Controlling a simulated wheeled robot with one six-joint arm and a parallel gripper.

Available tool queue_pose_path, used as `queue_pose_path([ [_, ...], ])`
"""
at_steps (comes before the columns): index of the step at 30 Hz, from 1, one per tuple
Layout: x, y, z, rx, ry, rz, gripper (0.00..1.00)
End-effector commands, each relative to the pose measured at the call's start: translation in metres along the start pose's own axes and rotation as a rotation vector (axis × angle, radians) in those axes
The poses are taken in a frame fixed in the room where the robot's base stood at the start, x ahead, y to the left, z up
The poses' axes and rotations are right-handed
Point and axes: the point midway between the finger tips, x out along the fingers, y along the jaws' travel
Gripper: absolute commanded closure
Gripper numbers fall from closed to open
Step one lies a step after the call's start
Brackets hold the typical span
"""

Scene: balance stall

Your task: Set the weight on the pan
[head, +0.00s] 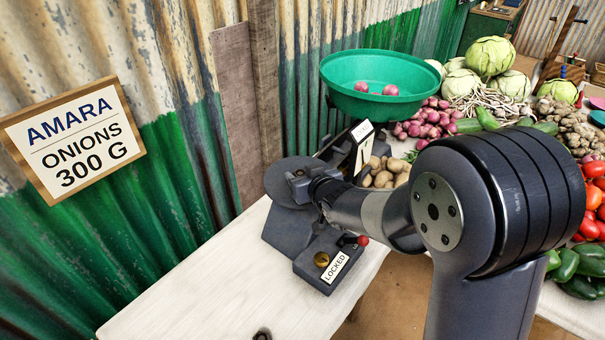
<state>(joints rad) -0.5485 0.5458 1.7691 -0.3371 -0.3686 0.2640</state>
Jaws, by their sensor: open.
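The balance has a dark round pan (284,191) on its left and a green bowl (388,104) with two onions (376,89) on its right. My gripper (298,182) is open, low over or at the right part of the dark pan; whether it touches the pan I cannot tell. I see no weight clearly on the pan; the gripper hides part of it. A small dark object (262,335) is cut off at the bottom edge.
A red-tipped lever (362,241) stands by a "LOCKED" label (335,267). A sign (75,137) reads "AMARA ONIONS 300 G". The white table (205,297) is clear at the front left. Potatoes (384,173), onions and other vegetables crowd the right. My arm covers much of the right.

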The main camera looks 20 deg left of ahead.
Motion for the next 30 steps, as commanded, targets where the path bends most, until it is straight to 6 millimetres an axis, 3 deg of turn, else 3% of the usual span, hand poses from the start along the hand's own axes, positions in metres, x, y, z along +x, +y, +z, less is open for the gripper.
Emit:
queue_pose_path([
  [16, -0.093, 0.0, -0.001, 0.0, 0.002, 0.001, 0.49],
  [22, -0.107, 0.0, 0.0, 0.0, 0.001, 0.001, 0.49],
  [30, -0.11, 0.0, 0.001, 0.001, 0.0, 0.0, 0.49],
])
